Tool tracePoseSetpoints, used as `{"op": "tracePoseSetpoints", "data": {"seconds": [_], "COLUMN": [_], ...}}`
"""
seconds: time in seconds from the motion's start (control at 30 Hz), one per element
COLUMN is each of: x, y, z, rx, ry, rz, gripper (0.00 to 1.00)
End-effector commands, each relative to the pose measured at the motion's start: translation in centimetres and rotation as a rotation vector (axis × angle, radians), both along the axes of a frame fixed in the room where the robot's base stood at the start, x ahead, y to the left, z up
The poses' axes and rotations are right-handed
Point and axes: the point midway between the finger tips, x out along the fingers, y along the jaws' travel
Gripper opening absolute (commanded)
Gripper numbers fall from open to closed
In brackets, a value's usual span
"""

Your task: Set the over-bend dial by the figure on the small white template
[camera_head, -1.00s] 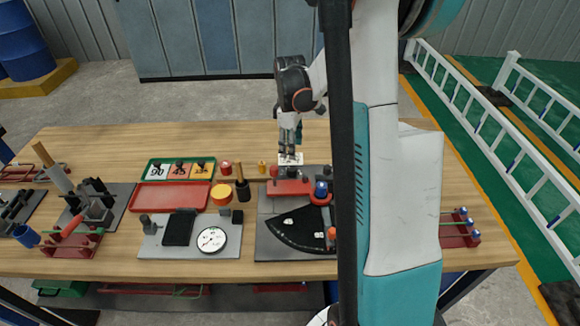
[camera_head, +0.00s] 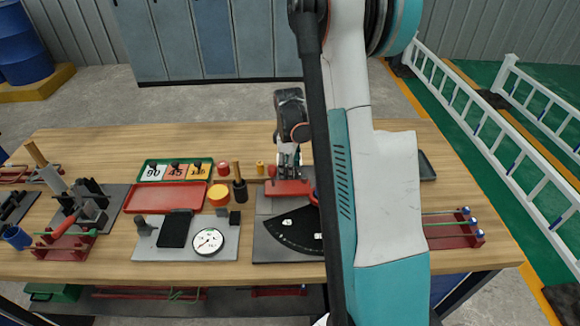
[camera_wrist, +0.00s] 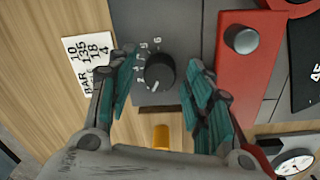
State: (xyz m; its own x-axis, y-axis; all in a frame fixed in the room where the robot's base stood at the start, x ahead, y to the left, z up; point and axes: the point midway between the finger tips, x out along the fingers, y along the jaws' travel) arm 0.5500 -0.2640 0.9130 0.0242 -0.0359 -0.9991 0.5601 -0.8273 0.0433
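The over-bend dial (camera_wrist: 160,72) is a black round knob on a grey plate, with small white figures around part of it in the wrist view. The white template (camera_wrist: 88,55) lies on the wooden table left of the plate; its sideways print seems to read 10, 135, 18, 4, with "BAR" at one edge. My gripper (camera_wrist: 163,62) is open, with its teal-padded fingers on either side of the dial and apart from it. In the head view my gripper (camera_head: 288,165) is over the back of the bender plate and hides the dial and template.
A red block with a grey pin (camera_wrist: 241,39) stands right of the dial. A yellow cylinder (camera_wrist: 161,135) stands close by. In the head view, the black angle fan (camera_head: 295,232), red tray (camera_head: 166,197) and round gauge (camera_head: 208,241) lie nearer.

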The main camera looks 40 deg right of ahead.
Motion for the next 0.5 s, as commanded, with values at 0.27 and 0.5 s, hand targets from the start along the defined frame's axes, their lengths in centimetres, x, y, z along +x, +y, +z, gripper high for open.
{"op": "tracePoseSetpoints", "data": {"seconds": [0.27,0.5], "x": [0.00,0.01], "y": [0.00,0.01], "z": [0.01,-0.01], "rx": [0.000,0.000], "ry": [0.000,0.000], "rz": [0.000,-0.026], "gripper": [0.04,0.04]}}
